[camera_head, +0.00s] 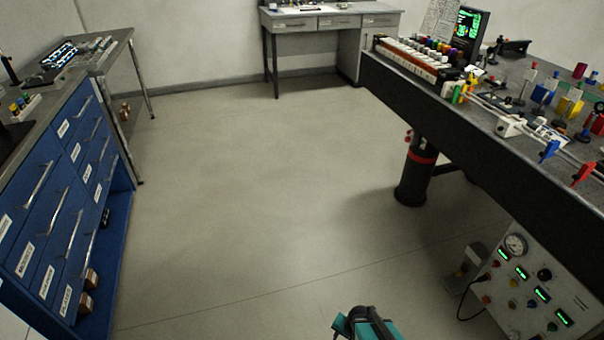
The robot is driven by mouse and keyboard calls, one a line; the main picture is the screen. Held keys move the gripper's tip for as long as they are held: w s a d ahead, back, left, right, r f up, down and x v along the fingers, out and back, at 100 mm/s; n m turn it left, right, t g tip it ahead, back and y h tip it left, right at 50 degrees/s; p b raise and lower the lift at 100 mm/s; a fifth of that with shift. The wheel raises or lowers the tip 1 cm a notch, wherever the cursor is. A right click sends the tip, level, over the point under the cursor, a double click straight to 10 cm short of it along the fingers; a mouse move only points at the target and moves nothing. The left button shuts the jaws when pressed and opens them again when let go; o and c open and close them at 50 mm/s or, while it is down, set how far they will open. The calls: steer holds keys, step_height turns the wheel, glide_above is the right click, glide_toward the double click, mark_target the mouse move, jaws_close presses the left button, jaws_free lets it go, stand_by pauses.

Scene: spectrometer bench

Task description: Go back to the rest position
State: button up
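A teal and black part of my own body (368,324) shows at the bottom edge, right of centre. It is cut off by the frame, and no fingertips can be made out on it. I cannot see my gripper's fingers or anything held. No marked rest position is visible on the floor.
The grey floor (230,190) is open in the middle. Blue drawers (60,210) line the left. The optical bench (480,150) stands at right on a dark leg (415,175), with a control panel (530,290) below. A grey desk (330,22) stands at the back wall.

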steer(key=s+d+r+n+g, duration=0.1)
steer(key=s+n+g, duration=0.2)
steer(key=s, duration=0.4)
steer(key=s+d+r+n+g, duration=0.1)
steer(key=s+r+n+g, duration=0.1)
steer(key=s, duration=0.6)
steer(key=shift+s+r+n+g+h, duration=0.15)
steer(key=shift+r+n+g+h, duration=0.2)
steer(key=shift+n+g, duration=0.55)
steer(key=shift+a, duration=0.1)
steer(key=shift+c, duration=0.4)
steer(key=shift+c, duration=1.4)
